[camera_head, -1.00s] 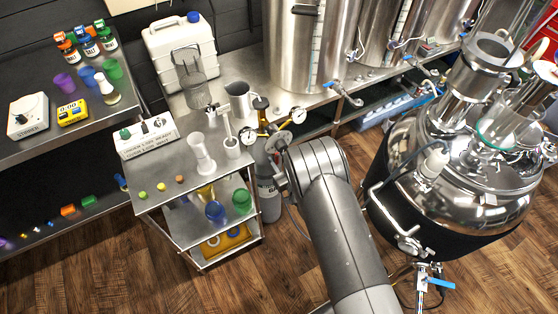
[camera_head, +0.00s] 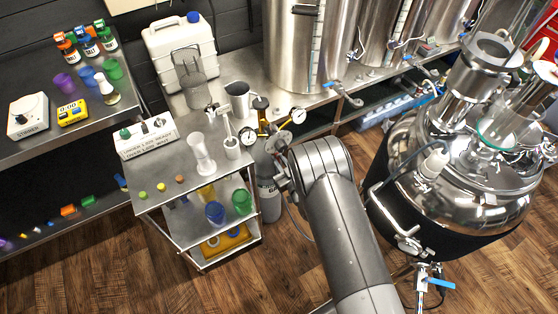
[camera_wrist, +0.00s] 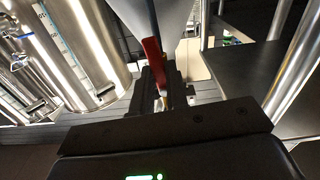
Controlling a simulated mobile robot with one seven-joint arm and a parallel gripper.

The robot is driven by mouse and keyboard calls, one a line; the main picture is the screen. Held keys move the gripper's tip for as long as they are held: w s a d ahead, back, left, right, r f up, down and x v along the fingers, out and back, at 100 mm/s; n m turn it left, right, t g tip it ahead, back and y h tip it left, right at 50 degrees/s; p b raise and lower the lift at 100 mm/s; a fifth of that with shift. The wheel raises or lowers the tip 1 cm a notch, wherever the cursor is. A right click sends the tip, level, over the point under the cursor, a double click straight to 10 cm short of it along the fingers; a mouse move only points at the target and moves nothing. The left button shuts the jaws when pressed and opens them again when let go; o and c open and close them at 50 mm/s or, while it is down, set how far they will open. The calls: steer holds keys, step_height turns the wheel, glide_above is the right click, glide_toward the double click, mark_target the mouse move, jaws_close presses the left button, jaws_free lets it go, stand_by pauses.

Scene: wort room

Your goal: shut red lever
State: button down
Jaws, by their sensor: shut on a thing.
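The red lever (camera_wrist: 153,60) stands upright in the middle of the wrist view, between the dark fingers of my gripper (camera_wrist: 160,82). The gripper is shut on it. A brass-coloured part shows just beside the lever's lower end. There the arm reaches to the grey gas bottle (camera_head: 268,188), which has a regulator with two round gauges, one at the left (camera_head: 247,136) and one at the right (camera_head: 298,115).
A steel cart (camera_head: 166,194) with lab ware stands left of the bottle. A steel bench (camera_head: 262,98) with large kettles (camera_head: 292,50) runs behind. A big shiny vessel (camera_head: 450,190) stands at the right. Wood floor (camera_head: 110,270) is clear in front.

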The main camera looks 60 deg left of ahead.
stand_by(0.3)
steer(key=c, duration=1.4)
jaws_free()
steer(key=shift+c, duration=0.2)
steer(key=shift+d, duration=0.1)
steer(key=d, duration=1)
steer(key=shift+d, duration=0.3)
